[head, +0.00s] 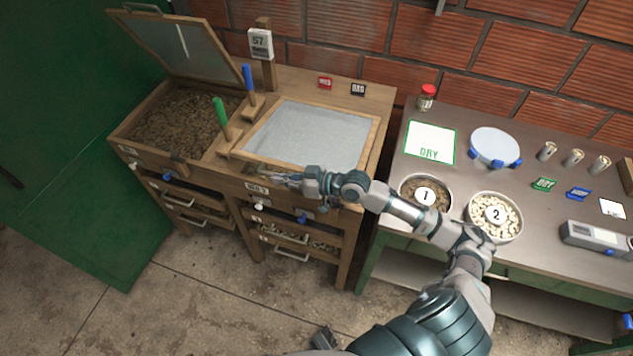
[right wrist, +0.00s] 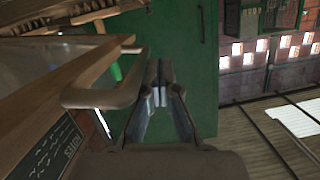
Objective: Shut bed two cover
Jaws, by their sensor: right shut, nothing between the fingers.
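The bed two cover (head: 312,132) is a grey panel in a wooden frame. It lies flat or nearly flat over the right-hand bed; I cannot tell whether a small gap is left under its front edge. My right gripper (head: 279,178) is shut and empty at the front edge of this bed, by the bed label (head: 257,188). In the right wrist view its closed fingertips (right wrist: 158,88) are just right of the cover's handle (right wrist: 104,96), beside it and not around it.
The left bed's cover (head: 167,40) stands open over dark material (head: 180,122). Green (head: 221,114) and blue (head: 248,80) handled tools stand between the beds. Drawers (head: 290,238) are below. A side table (head: 465,170) with bowls stands right, near my right arm.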

